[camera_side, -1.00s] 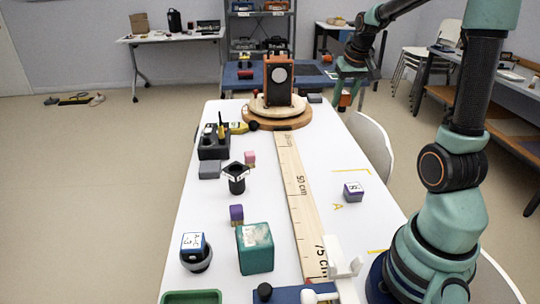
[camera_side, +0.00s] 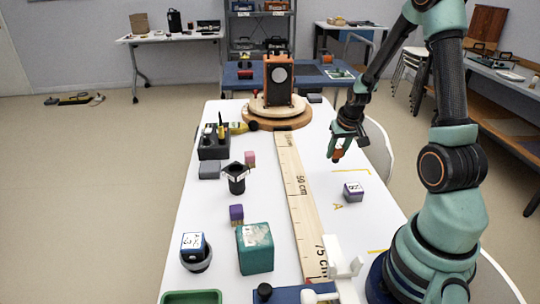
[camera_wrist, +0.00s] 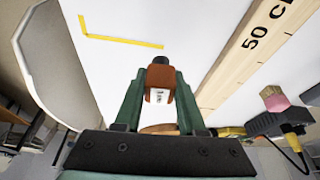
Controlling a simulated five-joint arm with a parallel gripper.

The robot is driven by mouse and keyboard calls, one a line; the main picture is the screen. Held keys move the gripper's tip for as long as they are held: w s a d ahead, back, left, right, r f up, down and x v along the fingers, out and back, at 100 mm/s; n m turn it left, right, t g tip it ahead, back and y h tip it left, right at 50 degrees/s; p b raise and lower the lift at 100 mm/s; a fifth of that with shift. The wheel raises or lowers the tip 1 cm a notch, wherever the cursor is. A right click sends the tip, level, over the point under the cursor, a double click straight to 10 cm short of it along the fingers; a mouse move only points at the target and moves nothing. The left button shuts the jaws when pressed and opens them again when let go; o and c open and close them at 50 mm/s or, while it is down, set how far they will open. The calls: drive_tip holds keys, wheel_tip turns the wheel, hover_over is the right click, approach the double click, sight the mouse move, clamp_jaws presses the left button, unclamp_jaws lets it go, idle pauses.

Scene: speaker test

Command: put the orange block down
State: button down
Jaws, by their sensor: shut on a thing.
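The orange block (camera_side: 337,154) hangs at the end of my gripper (camera_side: 339,148), over the right part of the white table (camera_side: 270,185). In the wrist view the orange block (camera_wrist: 160,74) sits between the two green fingers of my gripper (camera_wrist: 160,88), which are shut on it. It has a dark top end and a pale label. The gap between the block and the table is hard to judge. A yellow corner mark (camera_wrist: 125,41) lies on the table ahead and to the left in the wrist view.
A purple and grey block (camera_side: 353,192) stands by the yellow marks. A wooden ruler (camera_side: 297,195) runs along the table. A chair (camera_side: 378,150) is at the right edge. Left of the ruler are a teal box (camera_side: 255,249) and a black cup (camera_side: 236,180). A speaker (camera_side: 278,80) stands at the far end.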

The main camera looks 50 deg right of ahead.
sight(337, 157)
drive_tip(key=shift+f, duration=1.9)
drive_tip(key=shift+f, duration=0.15)
drive_tip(key=c, duration=0.5)
unclamp_jaws()
drive_tip(key=v, duration=1.2)
drive_tip(key=a+r+n+t+y, duration=0.1)
drive_tip(key=a+r+n, duration=0.3)
drive_tip(key=a, duration=0.8)
drive_tip(key=a+r+n+t+y, duration=0.1)
drive_tip(key=a+r+n, duration=0.3)
drive_tip(key=a+r, duration=0.4)
drive_tip(key=s+a, duration=0.1)
drive_tip(key=a, duration=0.3)
drive_tip(key=shift+a+r+t, duration=0.2)
drive_tip(key=shift+r+t, duration=0.1)
